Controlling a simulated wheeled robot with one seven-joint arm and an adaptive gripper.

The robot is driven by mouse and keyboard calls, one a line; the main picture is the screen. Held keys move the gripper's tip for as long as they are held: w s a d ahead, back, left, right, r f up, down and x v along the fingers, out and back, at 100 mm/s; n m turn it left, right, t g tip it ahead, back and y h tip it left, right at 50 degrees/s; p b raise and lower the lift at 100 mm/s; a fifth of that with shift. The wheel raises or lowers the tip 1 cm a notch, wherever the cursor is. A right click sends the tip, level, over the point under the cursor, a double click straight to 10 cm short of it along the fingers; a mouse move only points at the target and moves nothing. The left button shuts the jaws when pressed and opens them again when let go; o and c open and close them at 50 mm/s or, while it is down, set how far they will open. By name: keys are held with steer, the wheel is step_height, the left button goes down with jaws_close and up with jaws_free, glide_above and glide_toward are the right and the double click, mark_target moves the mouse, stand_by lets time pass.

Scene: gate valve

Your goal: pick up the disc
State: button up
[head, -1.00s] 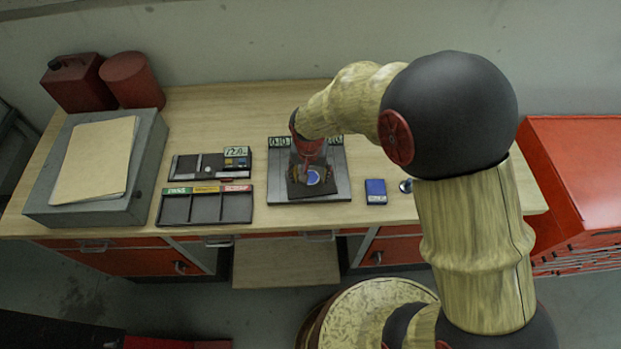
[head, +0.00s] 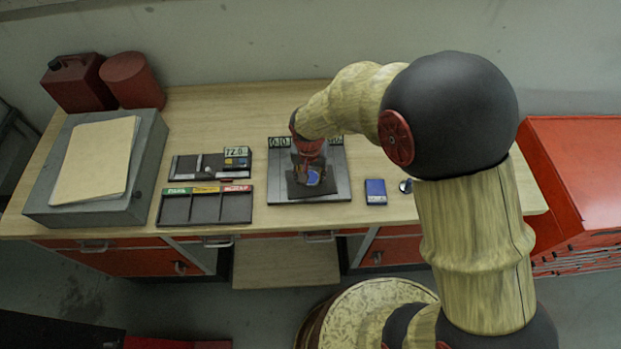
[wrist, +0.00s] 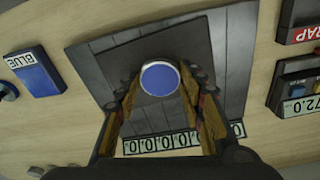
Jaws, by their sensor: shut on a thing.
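The disc (wrist: 159,79) is round and blue with a pale rim; it also shows in the head view (head: 312,178). My gripper (wrist: 158,88) is shut on the disc, with a finger at its left and right sides in the wrist view. The gripper also shows in the head view (head: 309,172), above a dark plate (head: 299,190) on a grey stand (head: 334,182). I cannot tell whether the disc touches the plate below it.
A three-slot tray (head: 206,209) with green, yellow and red labels lies left of the stand, below a gauge tray (head: 187,166). A blue block (head: 375,191) labelled BLUE lies to the right. A grey box (head: 140,207) with papers fills the table's left end.

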mark_target(310, 178)
steer(key=shift+c, duration=0.5)
steer(key=shift+r, duration=0.15)
steer(key=shift+r, duration=0.3)
step_height(310, 178, up, 2)
steer(key=shift+r, duration=0.1)
steer(key=s+d+r+p, duration=0.1)
steer(key=s+d+r, duration=0.2)
steer(key=s+r, duration=0.7)
steer(key=s, duration=0.3)
steer(key=shift+s, duration=0.35)
